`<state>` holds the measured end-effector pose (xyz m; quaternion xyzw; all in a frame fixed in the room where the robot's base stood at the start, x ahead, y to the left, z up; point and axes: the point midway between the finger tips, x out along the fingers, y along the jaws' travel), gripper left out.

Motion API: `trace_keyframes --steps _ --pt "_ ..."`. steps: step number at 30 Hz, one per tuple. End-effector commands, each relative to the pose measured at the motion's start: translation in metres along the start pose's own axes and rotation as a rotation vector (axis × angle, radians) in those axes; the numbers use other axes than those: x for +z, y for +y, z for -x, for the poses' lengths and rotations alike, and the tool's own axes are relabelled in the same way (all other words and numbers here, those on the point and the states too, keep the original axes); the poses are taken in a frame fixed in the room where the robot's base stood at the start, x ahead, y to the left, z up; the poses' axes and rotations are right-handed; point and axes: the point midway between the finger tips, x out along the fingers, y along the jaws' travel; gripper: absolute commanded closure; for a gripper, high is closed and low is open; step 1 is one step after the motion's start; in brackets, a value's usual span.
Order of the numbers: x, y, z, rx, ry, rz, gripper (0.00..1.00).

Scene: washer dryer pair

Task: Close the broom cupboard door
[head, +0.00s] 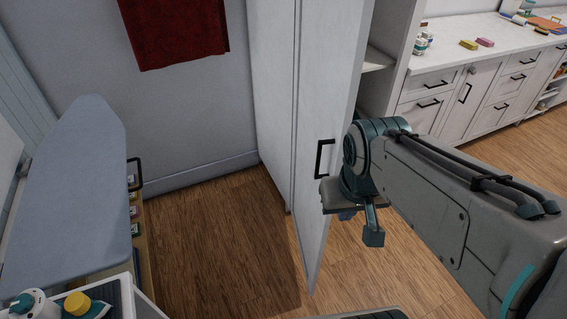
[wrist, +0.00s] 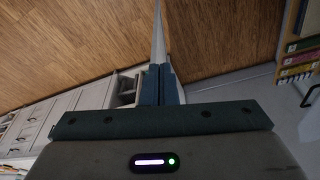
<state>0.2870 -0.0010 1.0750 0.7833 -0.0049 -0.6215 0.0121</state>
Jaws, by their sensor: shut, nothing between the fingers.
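The broom cupboard door (head: 325,100) is a tall white panel standing open, with its black bar handle (head: 321,160) on the face towards me. Its free edge runs down to the floor in the head view. In the wrist view the door (wrist: 158,35) is a thin upright strip seen nearly edge-on, just beyond the fingertips. My gripper (wrist: 159,84) is shut and empty. In the head view my wrist is at the door's free edge, right of the handle, and hides part of that edge. I cannot tell whether the fingers touch the door.
The cupboard's side panel (head: 272,90) stands left of the door, and an inner shelf (head: 376,59) shows to its right. An ironing board (head: 75,190) stands at left. White drawer units (head: 440,105) line the right. Wooden floor (head: 215,240) lies clear left of the door.

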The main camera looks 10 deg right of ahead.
Motion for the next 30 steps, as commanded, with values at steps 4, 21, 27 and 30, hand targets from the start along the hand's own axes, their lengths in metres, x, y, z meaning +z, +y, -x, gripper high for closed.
trace_keyframes --steps 4,21,27,30 --pt "0.005 0.008 -0.03 0.106 -0.134 0.031 1.0" --pt "-0.059 0.02 -0.14 1.009 -0.243 0.38 1.0" --pt "-0.103 -0.026 -0.181 1.256 0.023 0.563 1.0" --pt "-0.119 -0.056 -0.202 1.32 0.179 0.649 1.0"
